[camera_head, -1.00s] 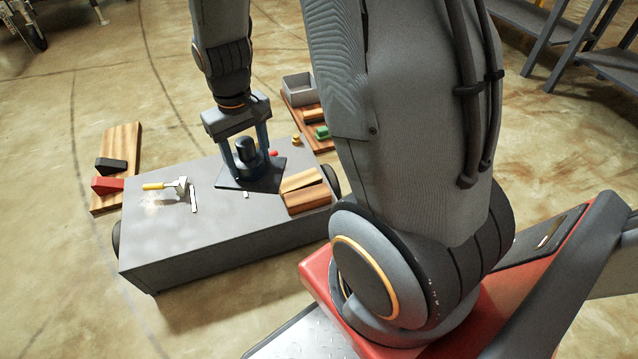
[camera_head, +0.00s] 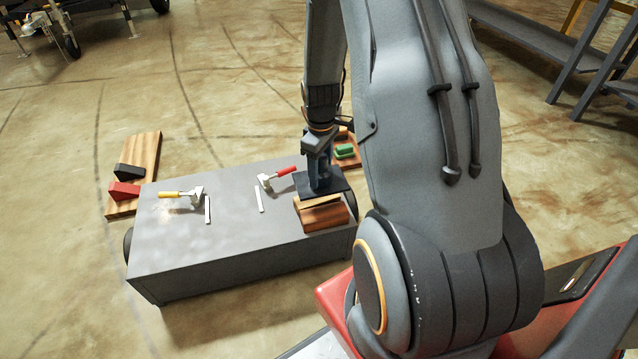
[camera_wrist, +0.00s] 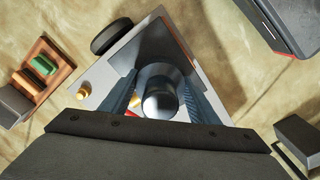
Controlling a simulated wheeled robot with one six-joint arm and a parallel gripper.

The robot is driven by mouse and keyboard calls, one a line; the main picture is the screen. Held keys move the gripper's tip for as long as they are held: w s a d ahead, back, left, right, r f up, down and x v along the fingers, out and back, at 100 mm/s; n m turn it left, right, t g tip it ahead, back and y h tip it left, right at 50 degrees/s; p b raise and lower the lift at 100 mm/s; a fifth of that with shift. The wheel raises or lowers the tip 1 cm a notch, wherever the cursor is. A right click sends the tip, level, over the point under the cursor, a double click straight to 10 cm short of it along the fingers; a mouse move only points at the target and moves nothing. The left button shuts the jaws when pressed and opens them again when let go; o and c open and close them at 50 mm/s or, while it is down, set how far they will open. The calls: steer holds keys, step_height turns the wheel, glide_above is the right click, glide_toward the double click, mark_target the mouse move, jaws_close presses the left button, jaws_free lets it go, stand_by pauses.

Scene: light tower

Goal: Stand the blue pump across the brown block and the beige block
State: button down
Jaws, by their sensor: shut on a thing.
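The blue pump (camera_head: 322,184), dark with a flat square base plate, is in my gripper (camera_head: 321,172) over the right end of the grey cart top. In the wrist view, my gripper's fingers (camera_wrist: 160,88) close on both sides of the pump's round body (camera_wrist: 160,100). The brown block (camera_head: 326,219) and the lighter beige block (camera_head: 318,202) lie close together just in front of the pump in the head view. The base plate is behind and beside the blocks in the picture; I cannot tell whether it touches them. The blocks are not clear in the wrist view.
On the grey cart (camera_head: 185,245) lie a yellow-handled clamp (camera_head: 190,195), a red-handled clamp (camera_head: 272,179) and white strips. A wooden board (camera_head: 147,150) with red and black wedges is at left. Another board with a green piece (camera_head: 344,151) is behind my arm.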

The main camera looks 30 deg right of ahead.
steer(key=shift+f+b, duration=1.25)
steer(key=shift+f, duration=3.05)
steer(key=shift+f, duration=0.45)
steer(key=c, duration=0.7)
jaws_free()
steer(key=shift+o, duration=0.2)
